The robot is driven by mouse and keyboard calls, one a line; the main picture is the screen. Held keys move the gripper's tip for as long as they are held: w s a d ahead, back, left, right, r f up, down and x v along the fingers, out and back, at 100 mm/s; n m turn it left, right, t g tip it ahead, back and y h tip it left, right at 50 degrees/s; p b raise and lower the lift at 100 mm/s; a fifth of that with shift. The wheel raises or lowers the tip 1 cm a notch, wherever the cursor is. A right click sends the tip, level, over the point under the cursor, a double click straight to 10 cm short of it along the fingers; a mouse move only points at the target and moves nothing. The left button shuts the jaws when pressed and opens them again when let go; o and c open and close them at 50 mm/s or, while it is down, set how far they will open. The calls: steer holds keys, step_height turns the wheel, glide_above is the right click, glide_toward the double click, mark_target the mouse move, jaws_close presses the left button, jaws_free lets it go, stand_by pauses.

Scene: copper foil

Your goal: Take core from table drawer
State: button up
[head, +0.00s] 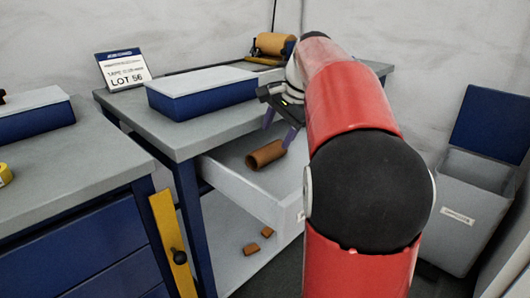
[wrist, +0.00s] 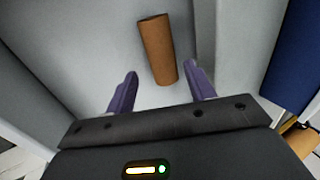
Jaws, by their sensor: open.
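The core, a brown cardboard tube (head: 265,155), lies on its side in the open table drawer (head: 236,189). In the wrist view the core (wrist: 158,50) lies ahead of my fingertips, nearer the right finger. My gripper (head: 279,131) is above the drawer, with its fingers pointing down. In the wrist view my gripper (wrist: 162,78) has its two purple fingers spread apart with nothing held between them. The drawer floor (wrist: 90,45) around the core is bare.
A blue box with a grey lid (head: 203,91) and a LOT 56 sign (head: 123,69) stand on the table. A copper-coloured roll (head: 274,43) is at the back. Small brown pieces (head: 251,248) lie on the lower shelf. A grey bin (head: 466,205) stands at right.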

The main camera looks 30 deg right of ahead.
mark_target(270, 148)
steer(key=x, duration=0.7)
steer(key=shift+b, duration=0.35)
steer(key=shift+r, duration=0.1)
steer(key=c, duration=0.7)
steer(key=shift+r, duration=0.1)
